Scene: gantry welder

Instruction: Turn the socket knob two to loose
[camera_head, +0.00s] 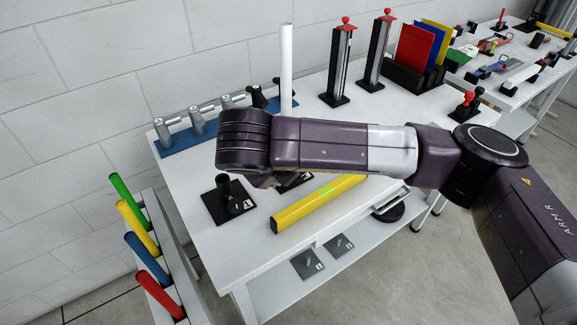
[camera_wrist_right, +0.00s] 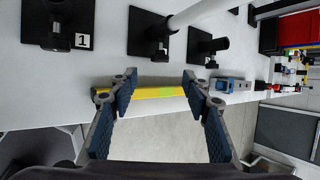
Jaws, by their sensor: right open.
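Three black sockets on square plates show in the right wrist view: one labelled 1 (camera_wrist_right: 58,30) at left, a middle one (camera_wrist_right: 150,35), and one at right (camera_wrist_right: 208,46). The number of the middle socket cannot be read. A white tube (camera_wrist_right: 195,14) rises at the middle socket; it stands upright in the head view (camera_head: 287,65), its foot hidden by my right arm. The left socket (camera_head: 229,200) shows in the head view. My right gripper (camera_wrist_right: 160,79) is open and empty, with its fingers pointing towards the sockets. No knob setting can be read.
A yellow bar with a green band (camera_head: 315,203) lies near the table's front edge, beyond my fingers in the wrist view. A blue rail with several grey fittings (camera_head: 197,122) lies at the back. Coloured tubes (camera_head: 143,230) stand at left. Red-topped posts (camera_head: 341,65) stand behind.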

